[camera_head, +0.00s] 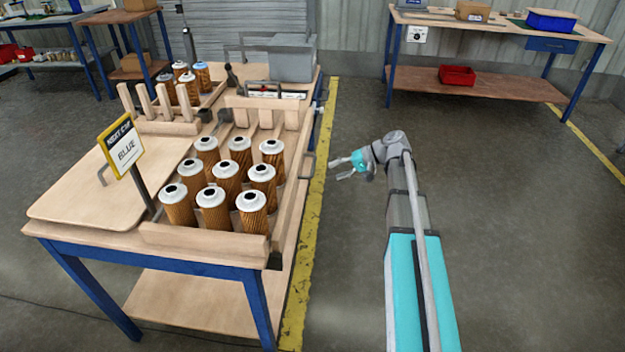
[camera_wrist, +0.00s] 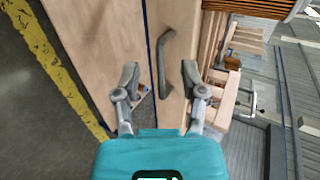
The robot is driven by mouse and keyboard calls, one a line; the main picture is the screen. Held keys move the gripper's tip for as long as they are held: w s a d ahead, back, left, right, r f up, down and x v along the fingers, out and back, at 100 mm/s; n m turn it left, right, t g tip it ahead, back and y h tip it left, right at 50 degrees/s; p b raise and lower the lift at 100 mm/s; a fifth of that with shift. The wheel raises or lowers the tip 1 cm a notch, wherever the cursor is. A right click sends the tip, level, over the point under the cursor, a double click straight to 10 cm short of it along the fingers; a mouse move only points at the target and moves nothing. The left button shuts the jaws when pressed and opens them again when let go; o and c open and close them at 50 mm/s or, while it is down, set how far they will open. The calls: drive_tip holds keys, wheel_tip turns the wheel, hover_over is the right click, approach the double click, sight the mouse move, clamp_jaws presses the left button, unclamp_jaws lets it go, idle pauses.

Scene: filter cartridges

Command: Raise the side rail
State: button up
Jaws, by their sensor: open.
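The side rail (camera_head: 290,207) is a long wooden board on the right side of the cartridge rack. A grey bar handle (camera_head: 309,165) sits on its outer face. In the wrist view the rail (camera_wrist: 178,25) runs up the picture, with the handle (camera_wrist: 164,60) on it. My gripper (camera_head: 341,169) is right of the handle, over the aisle, pointing toward the table. In the wrist view my gripper (camera_wrist: 160,75) is open and empty. The handle appears between its fingertips, but I see no contact.
Several white-topped brown cartridges (camera_head: 226,172) stand in the rack beside the rail. The floor right of the yellow line (camera_head: 313,205) is clear. A workbench (camera_head: 490,88) stands at the back right.

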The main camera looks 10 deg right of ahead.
sight(313, 165)
drive_tip(key=w+d+f+t+y+b, duration=0.2)
drive_tip(key=w+d+y+b, duration=0.1)
drive_tip(key=w+d+b, duration=0.2)
drive_tip(key=shift+d+f+m+b, duration=0.15)
drive_tip(key=shift+d+m+b, duration=0.15)
drive_tip(key=shift+d+b, duration=0.5)
drive_tip(key=b+x, duration=0.2)
drive_tip(key=x, duration=1.1)
drive_tip(key=shift+w+a, duration=0.15)
drive_tip(key=shift+a, duration=0.1)
drive_tip(key=shift+c, duration=0.2)
clamp_jaws()
